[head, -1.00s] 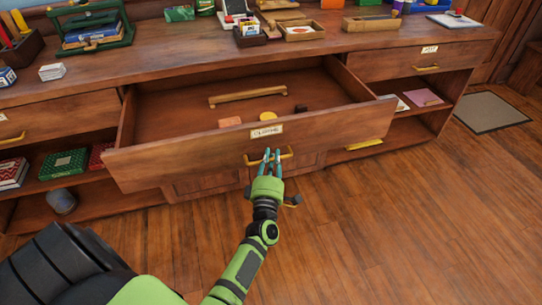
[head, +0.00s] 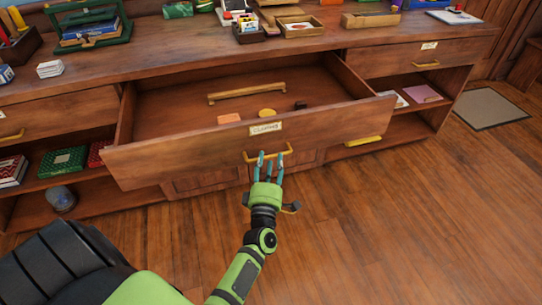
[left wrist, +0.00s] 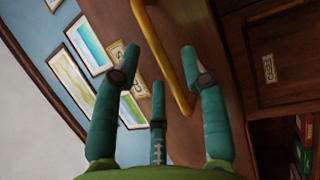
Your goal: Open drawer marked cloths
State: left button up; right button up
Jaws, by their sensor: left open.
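The middle drawer (head: 190,164) of the wood cabinet is pulled well out, with its inside showing. Its front bears a small label (head: 265,128), which seems to read "cloths", and a yellow bar handle (head: 252,159). My left gripper (head: 270,164) is open, with its teal fingers spread just in front of the handle. In the left wrist view the handle (left wrist: 166,60) runs between the spread fingers (left wrist: 158,85), and they do not close on it. Whether any finger touches it is unclear. My right gripper is not in view.
Inside the drawer lie a wooden bar (head: 246,93), an orange block (head: 229,118), a yellow round piece (head: 267,113) and a small dark piece. Closed drawers flank it, one at right (head: 410,60). The countertop holds boxes and trays. The wood floor (head: 400,230) in front is clear.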

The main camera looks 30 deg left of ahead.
pick_arm(q)
jog(key=v, duration=0.9)
jog(key=shift+s+d+f, duration=0.1)
